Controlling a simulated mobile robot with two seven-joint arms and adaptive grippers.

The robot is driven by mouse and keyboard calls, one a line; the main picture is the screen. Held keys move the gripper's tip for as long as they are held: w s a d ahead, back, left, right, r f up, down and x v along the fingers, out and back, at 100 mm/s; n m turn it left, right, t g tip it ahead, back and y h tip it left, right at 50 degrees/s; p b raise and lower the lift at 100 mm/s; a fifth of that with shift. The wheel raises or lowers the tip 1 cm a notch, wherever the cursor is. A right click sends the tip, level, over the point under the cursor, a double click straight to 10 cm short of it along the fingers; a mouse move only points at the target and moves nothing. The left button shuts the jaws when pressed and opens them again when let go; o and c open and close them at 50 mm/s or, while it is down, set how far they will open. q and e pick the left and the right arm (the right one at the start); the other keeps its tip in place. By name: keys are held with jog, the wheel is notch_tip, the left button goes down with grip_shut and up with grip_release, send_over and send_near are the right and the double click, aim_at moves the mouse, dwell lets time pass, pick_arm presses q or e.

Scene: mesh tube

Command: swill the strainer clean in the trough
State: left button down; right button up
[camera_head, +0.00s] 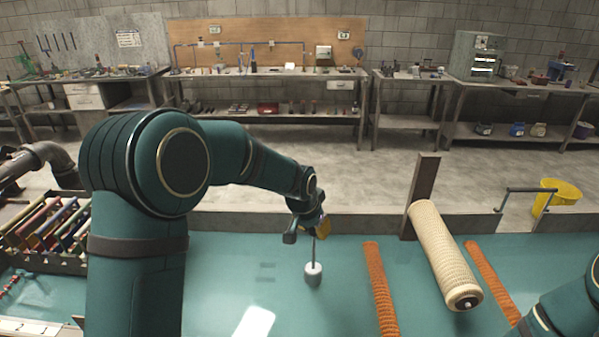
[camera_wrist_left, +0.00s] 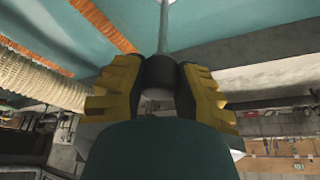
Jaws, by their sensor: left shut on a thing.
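My left gripper (camera_head: 318,226) is shut on the dark handle (camera_wrist_left: 160,72) of a rod tool, its yellow fingers on either side in the left wrist view (camera_wrist_left: 160,85). I cannot tell which part is the trough. My right gripper is out of view.
Orange textured strips (camera_head: 380,290) (camera_head: 490,280) lie either side of the mesh tube, with a brown post (camera_head: 421,190) at its far end. A rack of coloured handles (camera_head: 50,225) stands left. A yellow bucket (camera_head: 560,192) and workbenches (camera_head: 265,75) are behind.

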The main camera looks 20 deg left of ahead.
pick_arm(q)
notch_tip(320, 180, up, 13)
jog(key=m, duration=0.2)
send_over(314, 254)
jog(key=w+a, duration=0.4)
jog(key=a, duration=0.2)
notch_tip(314, 254, down, 24)
jog(key=b, duration=1.1)
jog(key=shift+d+h+b, duration=0.25)
jog(key=shift+h+b, duration=0.1)
jog(key=shift+h, duration=0.05)
